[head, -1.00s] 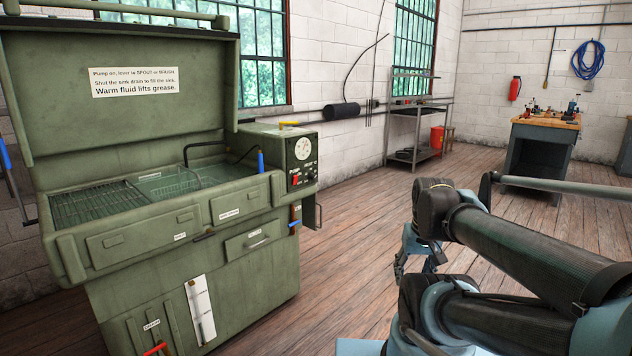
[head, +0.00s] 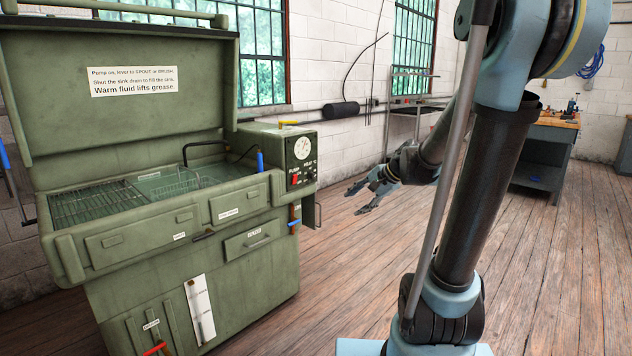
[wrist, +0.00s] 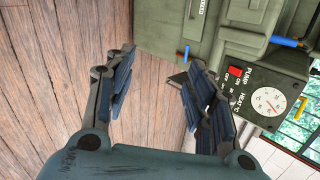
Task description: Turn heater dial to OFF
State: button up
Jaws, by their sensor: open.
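The heater dial (head: 309,176) is a small dark knob under the HEAT °C label on the black control panel (head: 290,165), at the right end of the green parts washer. Its pointer setting is too small to read. In the wrist view the panel, with its round white gauge (wrist: 268,102) and red pump switch (wrist: 236,72), is at the right; my finger seems to hide the dial there. My gripper (head: 361,199) is open and empty, right of the panel and apart from it, fingers pointing left. Its spread fingers also show in the wrist view (wrist: 160,72).
The washer (head: 250,275) has its lid up and a basket in the sink. A blue-tipped spout (head: 260,160) and a yellow handle (head: 288,122) stand near the panel. A side handle (head: 318,214) juts out below it. Floor right of the washer is clear.

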jog(key=w+a+m+t+y, duration=0.1)
jog(key=w+a+m+y, duration=0.2)
jog(key=w, duration=0.7)
jog(key=m+t+y, duration=0.4)
jog(key=m+t, duration=0.1)
jog(key=m, duration=0.8)
send_near(314, 177)
jog(key=x, duration=0.9)
jog(key=shift+w, duration=0.1)
jog(key=c, duration=1.1)
jog(key=shift+d, duration=0.1)
jog(key=shift+r, duration=0.1)
